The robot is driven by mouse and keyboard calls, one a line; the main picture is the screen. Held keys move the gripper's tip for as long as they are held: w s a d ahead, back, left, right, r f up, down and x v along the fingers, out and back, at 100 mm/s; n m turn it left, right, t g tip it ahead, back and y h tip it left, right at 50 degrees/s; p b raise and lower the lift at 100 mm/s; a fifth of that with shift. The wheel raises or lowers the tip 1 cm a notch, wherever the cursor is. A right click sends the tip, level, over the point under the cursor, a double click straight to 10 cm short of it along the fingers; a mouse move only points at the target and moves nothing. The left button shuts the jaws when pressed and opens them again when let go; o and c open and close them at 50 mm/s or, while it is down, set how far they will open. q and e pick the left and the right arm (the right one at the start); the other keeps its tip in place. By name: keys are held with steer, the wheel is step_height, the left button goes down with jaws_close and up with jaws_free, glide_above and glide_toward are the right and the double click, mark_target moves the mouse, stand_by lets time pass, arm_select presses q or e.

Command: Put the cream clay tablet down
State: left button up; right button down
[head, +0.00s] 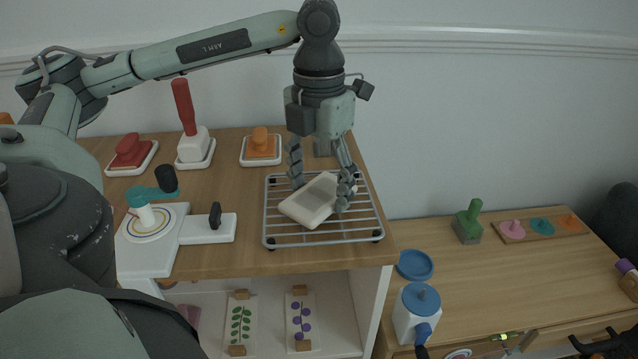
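The cream clay tablet (310,200) is a pale, flat slab over the wire rack (324,238) on the wooden worktop. My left gripper (320,197) points down over the rack from above. Its two fingers stand on either side of the tablet and look closed on its edges. The tablet lies slightly tilted in the view, at or just above the rack's bars; I cannot tell whether it touches them. The right finger covers part of its right edge.
Stamps on white trays, including a red-handled one (187,110) and an orange one (261,145), stand behind and left of the rack. A white banding wheel (150,226) is at left. A lower wooden surface at right holds a white jug (405,322) and a green stamp (468,225).

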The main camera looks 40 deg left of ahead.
mark_target(319, 194)
arm_select(q)
steer(key=shift+o, duration=1)
arm_select(e)
steer(key=shift+r, duration=0.15)
steer(key=shift+w+r, duration=0.1)
arm_select(q)
steer(key=shift+r, duration=0.3)
step_height(319, 194, up, 12)
steer(key=p, duration=0.4)
steer(key=shift+f, duration=0.15)
arm_select(e)
steer(key=s+a+x, duration=0.1)
steer(key=x, duration=0.8)
steer(key=shift+a+f, duration=0.3)
steer(key=shift+f, duration=0.05)
steer(key=shift+s, duration=0.1)
